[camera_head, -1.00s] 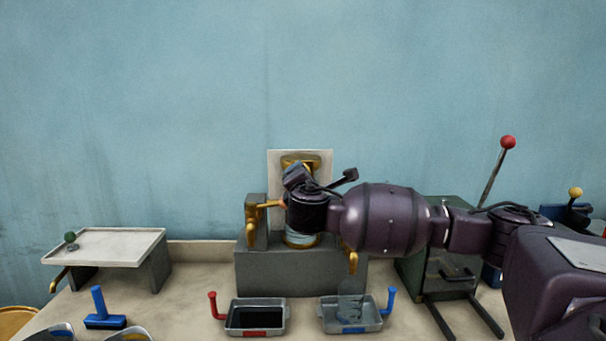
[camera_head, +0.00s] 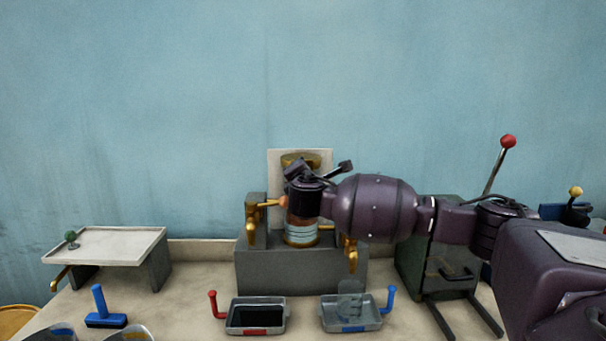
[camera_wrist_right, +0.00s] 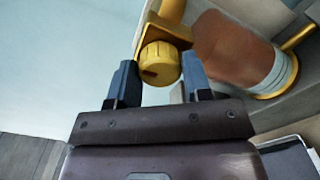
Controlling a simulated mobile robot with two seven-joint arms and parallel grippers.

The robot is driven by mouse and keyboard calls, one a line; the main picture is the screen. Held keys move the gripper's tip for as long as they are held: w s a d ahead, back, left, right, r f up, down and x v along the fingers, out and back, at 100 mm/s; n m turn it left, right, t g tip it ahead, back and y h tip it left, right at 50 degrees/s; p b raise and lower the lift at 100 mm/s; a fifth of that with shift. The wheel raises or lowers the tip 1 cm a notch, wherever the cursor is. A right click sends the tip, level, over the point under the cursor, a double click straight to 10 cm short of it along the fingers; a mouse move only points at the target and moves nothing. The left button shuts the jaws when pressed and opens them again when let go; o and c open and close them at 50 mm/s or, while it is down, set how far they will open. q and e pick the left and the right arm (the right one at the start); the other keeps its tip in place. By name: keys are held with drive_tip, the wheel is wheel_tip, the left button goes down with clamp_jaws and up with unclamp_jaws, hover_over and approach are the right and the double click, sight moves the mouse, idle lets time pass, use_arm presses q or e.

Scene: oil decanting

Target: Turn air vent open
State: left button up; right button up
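The air vent seems to be the yellow round knob (camera_wrist_right: 159,63) on a brass bracket at the top of the glass vessel, in the right wrist view. The glass vessel (camera_head: 300,235) stands upright on a grey block, with reddish-brown liquid above a pale layer. My right gripper (camera_wrist_right: 158,68) is open, with one dark blue finger on each side of the knob. I cannot tell whether either finger touches it. In the head view my right gripper (camera_head: 295,168) is at the vessel's top, and the knob is hidden there.
Brass taps flank the vessel, a left tap (camera_head: 251,237) and a right tap (camera_head: 352,258). Below stand a red-handled tray (camera_head: 286,317) and a blue-handled tray (camera_head: 325,326). A green box (camera_head: 445,255) is at the right. The left counter has a raised white tray (camera_head: 105,247).

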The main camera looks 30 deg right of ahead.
drive_tip(key=c, duration=0.4)
drive_tip(key=shift+m, duration=0.3)
drive_tip(key=shift+f+m, duration=0.15)
drive_tip(key=shift+m, duration=8.45)
drive_tip(key=o, duration=0.9)
